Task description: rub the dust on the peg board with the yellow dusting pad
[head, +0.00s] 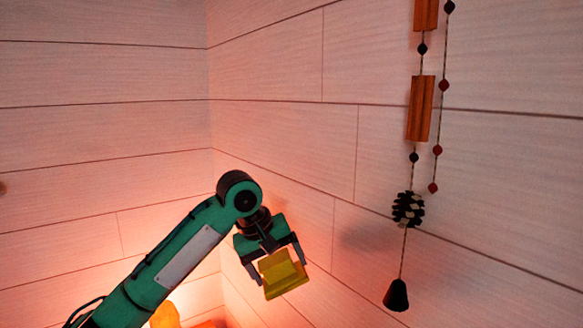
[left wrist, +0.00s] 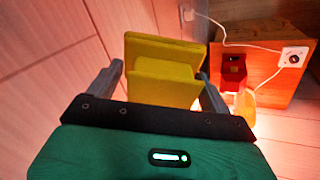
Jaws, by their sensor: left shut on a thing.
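My left gripper (head: 273,262) comes in from the left in the head view and is shut on the yellow dusting pad (head: 283,276). The pad is held in the air near the plank wall and is tilted. In the left wrist view the pad (left wrist: 163,68) sits between the two fingers of the left gripper (left wrist: 161,84). I cannot make out the peg board or any dust in either view. My right gripper is not in view.
A hanging string ornament (head: 420,108) with wood pieces, beads and a pinecone hangs at the right wall. In the left wrist view a wooden piece of furniture (left wrist: 262,72) bears a red object (left wrist: 234,70), and a white cable runs beside it. The upper left wall is bare.

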